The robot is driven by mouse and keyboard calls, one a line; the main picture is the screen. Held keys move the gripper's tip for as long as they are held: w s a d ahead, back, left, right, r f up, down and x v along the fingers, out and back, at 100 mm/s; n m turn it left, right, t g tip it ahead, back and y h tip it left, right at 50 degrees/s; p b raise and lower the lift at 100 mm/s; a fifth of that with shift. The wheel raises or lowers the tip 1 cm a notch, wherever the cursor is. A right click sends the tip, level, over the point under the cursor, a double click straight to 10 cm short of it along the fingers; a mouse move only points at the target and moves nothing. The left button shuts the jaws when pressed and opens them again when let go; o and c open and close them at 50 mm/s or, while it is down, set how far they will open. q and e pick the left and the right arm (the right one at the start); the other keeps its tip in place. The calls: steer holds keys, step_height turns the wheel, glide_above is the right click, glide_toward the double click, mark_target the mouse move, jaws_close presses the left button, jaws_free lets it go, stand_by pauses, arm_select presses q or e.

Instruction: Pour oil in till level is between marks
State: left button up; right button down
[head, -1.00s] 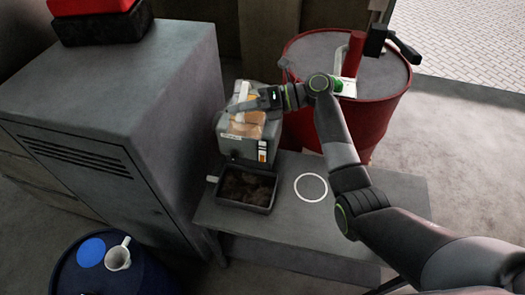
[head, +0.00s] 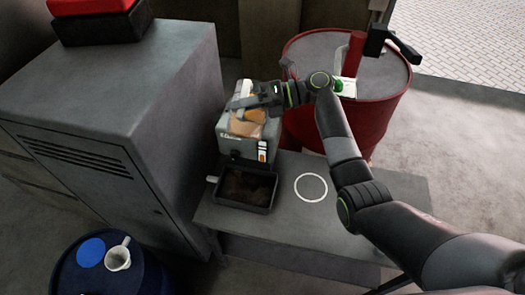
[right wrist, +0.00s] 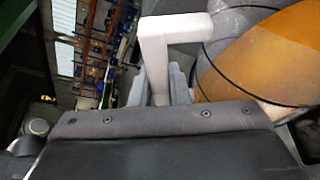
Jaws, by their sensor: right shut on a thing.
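My right gripper (head: 250,101) is shut on the pale handle of a clear jug (head: 244,126) holding orange oil. The jug is tilted over the top of a grey box-shaped tank (head: 232,149). In the right wrist view the white handle (right wrist: 158,55) sits between the fingers, and the orange oil (right wrist: 265,60) shows behind it. The tank's front carries a narrow light strip with orange in it, a gauge (head: 262,151); its marks are too small to read. The jug's mouth and any stream of oil cannot be made out. My left gripper is not in view.
A dark drip tray (head: 262,208) and a white ring (head: 311,187) are on the grey bench (head: 340,225). A red drum (head: 385,112) stands behind, a grey cabinet (head: 110,85) left. A white mug (head: 118,258) stands on a blue drum (head: 75,275). The bench's right part is clear.

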steer(key=shift+w+f, duration=0.2)
stand_by(0.3)
steer(key=shift+f, duration=0.1)
steer(key=shift+w+d+f+m, duration=0.1)
steer(key=shift+w+f+m, duration=0.1)
steer(key=shift+m, duration=0.1)
stand_by(0.5)
steer(key=shift+w+f+y, duration=0.15)
steer(key=shift+y, duration=0.15)
steer(key=shift+m+g, duration=0.3)
steer(key=shift+w+d+r, duration=0.1)
steer(key=shift+w+r, duration=0.05)
steer(key=shift+r, duration=0.1)
